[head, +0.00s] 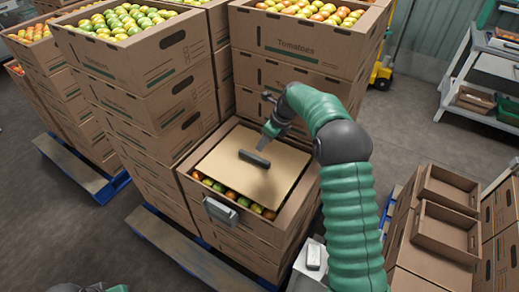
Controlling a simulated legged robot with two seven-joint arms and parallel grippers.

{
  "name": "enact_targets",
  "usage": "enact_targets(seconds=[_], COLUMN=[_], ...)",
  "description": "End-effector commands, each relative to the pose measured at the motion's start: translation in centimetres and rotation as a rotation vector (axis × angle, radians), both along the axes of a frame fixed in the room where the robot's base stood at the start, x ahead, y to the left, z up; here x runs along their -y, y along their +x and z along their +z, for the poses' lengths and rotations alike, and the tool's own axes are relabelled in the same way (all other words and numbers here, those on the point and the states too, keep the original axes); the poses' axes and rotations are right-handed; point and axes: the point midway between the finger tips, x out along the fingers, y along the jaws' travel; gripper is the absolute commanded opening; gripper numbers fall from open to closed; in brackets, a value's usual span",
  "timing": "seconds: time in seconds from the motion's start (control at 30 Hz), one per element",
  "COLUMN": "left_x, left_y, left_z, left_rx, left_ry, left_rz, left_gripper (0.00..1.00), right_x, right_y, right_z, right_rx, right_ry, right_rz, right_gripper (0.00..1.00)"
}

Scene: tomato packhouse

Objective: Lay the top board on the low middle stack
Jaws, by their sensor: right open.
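The top board (225,151) is a flat tan sheet over the open top crate of the low middle stack (250,235). Tomatoes show along its near edge, inside the crate walls. I cannot tell whether the board rests on the rim or on the fruit. My right gripper (256,159) is open above the middle of the board; its dark end bar crosses the board, and I cannot tell whether it touches. My left gripper is out of view; only a bit of green arm shows at the bottom left.
Tall stacks of tomato crates stand at the left (135,85) and behind (310,35). A grey block (220,211) sits at the low stack's near rim. Empty crates (445,230) stand at the right. A blue pallet (185,250) juts out at the front. Bare floor lies at the left.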

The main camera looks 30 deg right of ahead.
Motion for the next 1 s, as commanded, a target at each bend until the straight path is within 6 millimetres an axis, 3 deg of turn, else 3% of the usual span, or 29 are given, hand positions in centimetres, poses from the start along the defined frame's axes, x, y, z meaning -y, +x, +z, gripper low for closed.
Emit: enact_targets(seconds=[0.17,0.27,0.37,0.5,0.6,0.7,0.83,1.0], left_x=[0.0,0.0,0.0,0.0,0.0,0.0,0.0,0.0], left_y=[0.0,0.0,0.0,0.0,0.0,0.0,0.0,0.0], left_z=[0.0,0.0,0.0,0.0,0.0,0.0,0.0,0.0], left_rx=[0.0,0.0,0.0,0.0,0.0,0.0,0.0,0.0], left_ry=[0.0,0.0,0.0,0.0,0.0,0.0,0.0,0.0], left_rz=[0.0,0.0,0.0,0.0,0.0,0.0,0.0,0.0], left_gripper=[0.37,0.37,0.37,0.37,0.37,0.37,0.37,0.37], right_x=[-0.6,-3.1,-6.8,-11.4,-13.6,-14.8,-15.4,-15.4], right_y=[-1.0,-3.3,-7.8,-16.1,-22.2,-26.7,-29.5,-29.8], right_z=[1.3,1.3,1.1,0.2,-0.8,-1.8,-2.5,-2.7], right_rx=[0.004,0.025,0.057,0.11,0.151,0.19,0.219,0.221], right_ry=[-0.031,-0.145,-0.321,-0.561,-0.688,-0.767,-0.809,-0.811], right_rz=[0.071,0.323,0.753,1.453,1.917,2.262,2.479,2.506], right_gripper=[0.41,0.41,0.41,0.41,0.41,0.41,0.41,0.41])
